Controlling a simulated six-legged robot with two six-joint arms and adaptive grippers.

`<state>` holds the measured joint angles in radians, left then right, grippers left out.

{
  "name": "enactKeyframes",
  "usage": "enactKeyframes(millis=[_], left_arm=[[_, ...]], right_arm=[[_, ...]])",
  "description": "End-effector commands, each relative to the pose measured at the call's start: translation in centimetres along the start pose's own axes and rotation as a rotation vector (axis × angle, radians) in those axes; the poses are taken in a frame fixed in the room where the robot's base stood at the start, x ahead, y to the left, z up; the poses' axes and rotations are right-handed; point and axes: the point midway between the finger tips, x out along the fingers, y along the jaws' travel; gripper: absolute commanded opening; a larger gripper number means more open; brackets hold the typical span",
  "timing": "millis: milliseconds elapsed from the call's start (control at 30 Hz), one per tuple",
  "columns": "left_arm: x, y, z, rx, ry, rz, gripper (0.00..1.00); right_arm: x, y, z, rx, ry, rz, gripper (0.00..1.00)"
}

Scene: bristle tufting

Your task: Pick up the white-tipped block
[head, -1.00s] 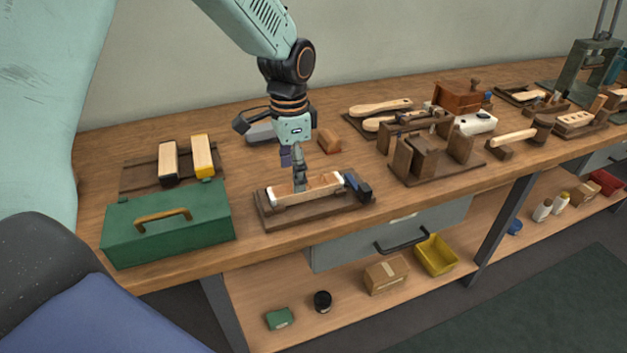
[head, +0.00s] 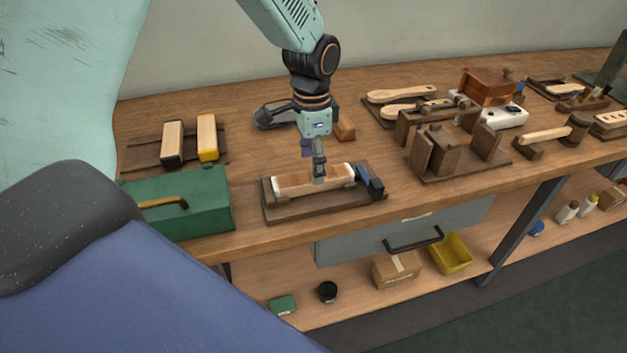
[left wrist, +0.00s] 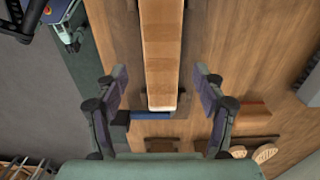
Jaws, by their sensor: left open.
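The white-tipped block (head: 290,183) is a long pale wooden bar with white ends. It lies in a dark wooden cradle (head: 285,212) near the front of the bench. In the left wrist view the block (left wrist: 163,50) runs down between my fingers, with its white end near the picture's middle. My left gripper (head: 318,178) is over the middle of the block, pointing down. Its fingers (left wrist: 162,92) are open, one on each side of the block with a gap. I cannot tell how far down they reach. My right gripper is not in view.
A green toolbox (head: 208,197) stands left of the cradle. A black-ended block (head: 173,142) and a yellow-ended block (head: 207,135) lie on a rack behind it. A blue-and-black clamp (head: 371,183) sits at the cradle's right end. A wooden fixture (head: 460,170) stands farther right.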

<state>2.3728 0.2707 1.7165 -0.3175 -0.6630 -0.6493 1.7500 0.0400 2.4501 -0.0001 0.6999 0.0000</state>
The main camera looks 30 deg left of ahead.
Motion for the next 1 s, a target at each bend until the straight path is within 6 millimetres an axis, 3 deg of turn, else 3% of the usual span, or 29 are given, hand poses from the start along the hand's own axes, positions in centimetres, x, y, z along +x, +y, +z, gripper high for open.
enactKeyframes(millis=[200, 467, 1000], left_arm=[[3.5, -0.3, -0.1, 0.001, -0.002, 0.001, 0.7], [3.8, -0.5, -0.4, 0.0, 0.001, -0.001, 0.7], [3.8, -0.5, -0.4, 0.0, 0.0, 0.0, 0.25]], right_arm=[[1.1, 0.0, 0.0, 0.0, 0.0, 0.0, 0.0], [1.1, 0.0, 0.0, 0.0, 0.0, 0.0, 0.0], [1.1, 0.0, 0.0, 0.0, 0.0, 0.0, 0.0]])
